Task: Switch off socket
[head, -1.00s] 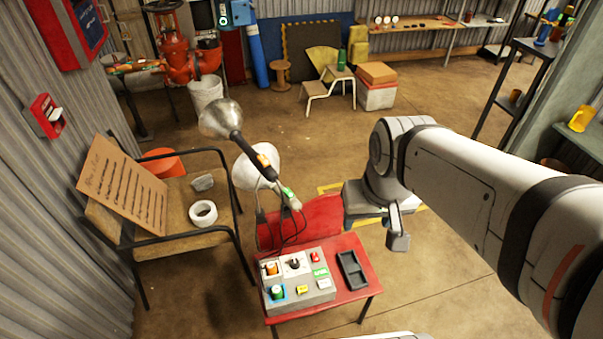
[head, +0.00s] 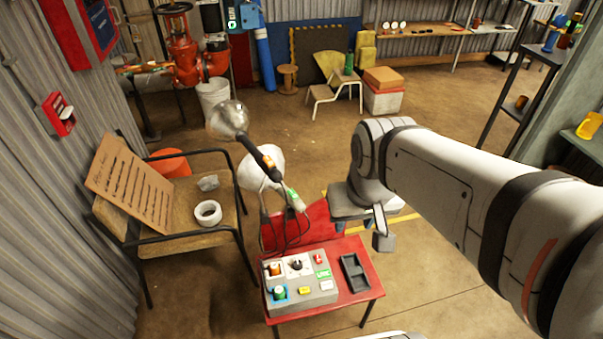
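A grey socket box (head: 318,297) sits on a small red table (head: 347,299). Its top has an orange socket (head: 275,269), a blue-framed socket with a green plug (head: 279,292), a black rotary knob (head: 296,265), a small red switch (head: 318,259), and green, yellow and white labels. Whether the switch is on or off is too small to tell. My gripper (head: 383,242) hangs behind and to the right of the box, apart from it. I see it small and from above, so its opening is unclear. Nothing shows held in it.
A black tray (head: 354,272) lies right of the box. A chair (head: 190,238) with a cardboard sign (head: 130,183) and tape roll (head: 208,213) stands left. Floor on the right is open.

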